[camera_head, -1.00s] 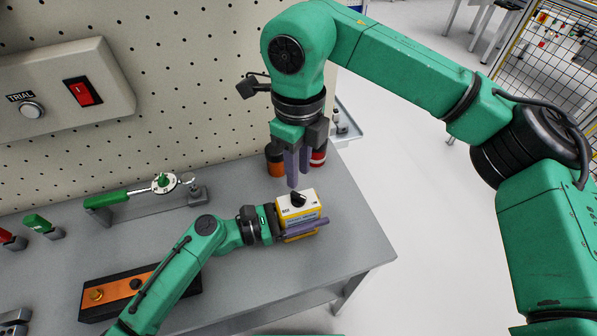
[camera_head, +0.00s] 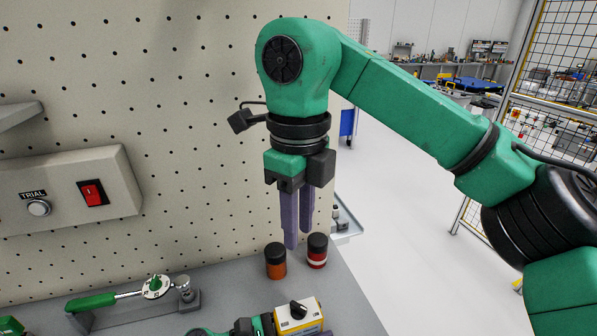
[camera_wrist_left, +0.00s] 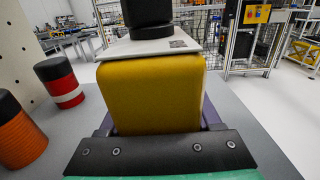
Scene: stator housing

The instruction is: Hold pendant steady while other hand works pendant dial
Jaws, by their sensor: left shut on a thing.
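The yellow pendant with a white top (camera_head: 310,325) is at the bottom edge of the head view, partly cut off. Its black dial (camera_head: 298,309) faces up. My left gripper (camera_wrist_left: 160,128) is shut on the pendant's yellow body (camera_wrist_left: 165,92), which fills the middle of the left wrist view. The base of the dial (camera_wrist_left: 150,31) shows there at the top. My right gripper (camera_head: 298,240) points down above the pendant, clear of the dial.
An orange jar (camera_head: 275,263) and a red jar (camera_head: 317,252) with black lids stand behind the pendant. A green-handled dial tool (camera_head: 155,288) lies left on a stand. A pegboard (camera_head: 200,120) carries a TRIAL switch panel (camera_head: 125,200).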

